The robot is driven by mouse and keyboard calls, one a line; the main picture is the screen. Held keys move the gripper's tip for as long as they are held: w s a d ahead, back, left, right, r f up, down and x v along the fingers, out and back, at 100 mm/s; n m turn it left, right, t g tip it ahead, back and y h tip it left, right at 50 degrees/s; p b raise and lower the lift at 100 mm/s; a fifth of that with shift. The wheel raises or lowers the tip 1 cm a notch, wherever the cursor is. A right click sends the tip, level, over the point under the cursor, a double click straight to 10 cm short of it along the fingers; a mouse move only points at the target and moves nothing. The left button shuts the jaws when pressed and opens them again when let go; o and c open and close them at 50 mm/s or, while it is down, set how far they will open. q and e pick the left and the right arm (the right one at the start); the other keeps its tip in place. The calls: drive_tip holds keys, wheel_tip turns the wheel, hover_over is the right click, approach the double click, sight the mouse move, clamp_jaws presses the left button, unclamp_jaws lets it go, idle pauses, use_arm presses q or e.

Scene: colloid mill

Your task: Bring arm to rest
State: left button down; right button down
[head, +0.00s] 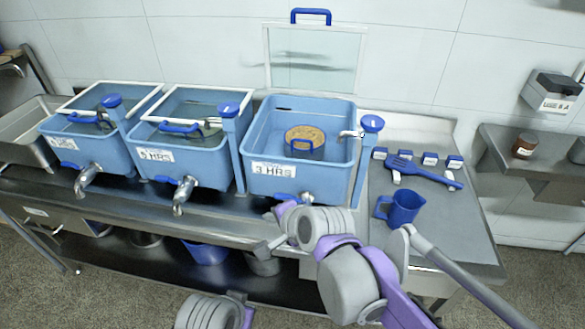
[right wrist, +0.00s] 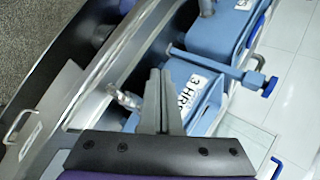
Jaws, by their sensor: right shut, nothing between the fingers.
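My right arm reaches in from the lower right of the head view. Its gripper (head: 263,247) is at the front edge of the steel counter, in front of the third blue basin (head: 257,140). In the right wrist view the gripper's fingers (right wrist: 160,78) are shut together with nothing between them, near a "3 HRS" label and a tap. Part of my left arm shows at the bottom of the head view; its gripper is out of view.
Two more blue basins (head: 180,145) stand to the left, with metal taps in front. A blue jug (head: 403,207) and blue spatula (head: 420,172) are on the counter (head: 455,225) at right. The third basin is open and holds a round yellow piece (head: 304,134). A clear lid (head: 315,65) leans behind it.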

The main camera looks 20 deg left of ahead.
drive_tip(key=s+d+f+n+h+p, duration=0.1)
drive_tip(key=s+d+f+n+h, duration=0.1)
drive_tip(key=d, duration=0.8)
drive_tip(key=s+d+f+n+h+p, duration=0.1)
drive_tip(key=s+d+n+h, duration=0.15)
drive_tip(key=d, duration=0.75)
drive_tip(key=s+d+f+n+h+p, duration=0.1)
drive_tip(key=s+d+f+n+h, duration=0.2)
drive_tip(key=s+d, duration=0.7)
drive_tip(key=d+f, duration=0.2)
drive_tip(key=d, duration=0.1)
drive_tip(key=shift+s+d+f+g, duration=0.25)
drive_tip(key=shift+d+f+g, duration=0.05)
drive_tip(key=shift+d+f, duration=0.1)
drive_tip(key=shift+r, duration=0.1)
